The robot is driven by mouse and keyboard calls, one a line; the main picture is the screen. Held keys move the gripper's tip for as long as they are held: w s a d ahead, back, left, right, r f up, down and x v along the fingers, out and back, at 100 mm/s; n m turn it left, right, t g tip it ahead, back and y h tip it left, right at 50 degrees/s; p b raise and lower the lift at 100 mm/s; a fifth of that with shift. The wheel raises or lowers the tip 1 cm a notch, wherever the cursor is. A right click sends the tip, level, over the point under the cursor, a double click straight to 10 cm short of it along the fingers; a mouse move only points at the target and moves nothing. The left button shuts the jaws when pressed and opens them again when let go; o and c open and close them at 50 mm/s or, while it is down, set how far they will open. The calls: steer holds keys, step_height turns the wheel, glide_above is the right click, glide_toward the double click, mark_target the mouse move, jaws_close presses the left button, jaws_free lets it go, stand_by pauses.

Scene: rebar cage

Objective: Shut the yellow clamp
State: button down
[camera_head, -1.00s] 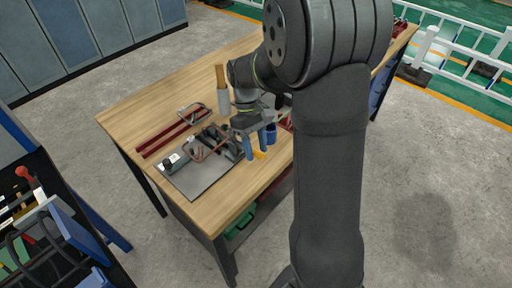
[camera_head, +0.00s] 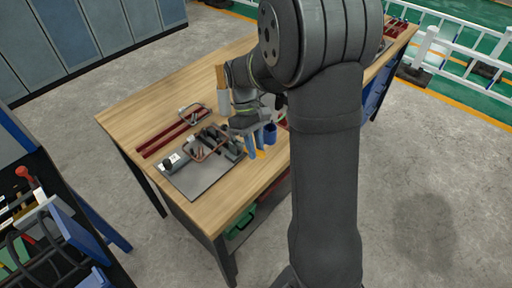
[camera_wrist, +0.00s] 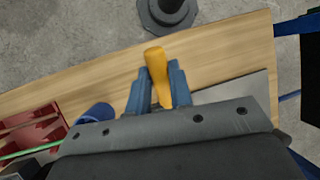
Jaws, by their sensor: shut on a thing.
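The yellow clamp handle (camera_wrist: 157,68) shows in the wrist view between the two blue fingers of my gripper (camera_wrist: 157,90). The fingers are shut on it, and its rounded end sticks out past them. In the head view my gripper (camera_head: 255,147) is at the right edge of the grey plate (camera_head: 204,182), beside the dark clamp fixtures on it. The handle is mostly hidden there by the fingers. The rest of the yellow clamp is hidden or too small to tell, so I cannot see how far it is closed.
A blue cup (camera_head: 270,133) stands close right of my gripper. A bent rebar piece (camera_head: 208,150) lies over the plate. Red rails (camera_head: 172,132) lie behind it. The wooden table (camera_head: 205,218) is clear in front.

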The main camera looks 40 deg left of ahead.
steer(key=shift+a+r+m+h, duration=0.15)
steer(key=shift+a+r+h, duration=0.6)
steer(key=shift+h, duration=0.55)
steer(key=shift+a+r+m+h, duration=0.15)
steer(key=shift+a+r+h, duration=0.6)
steer(key=shift+h, duration=0.55)
steer(key=c, duration=1.3)
jaws_free()
steer(key=shift+d, duration=0.1)
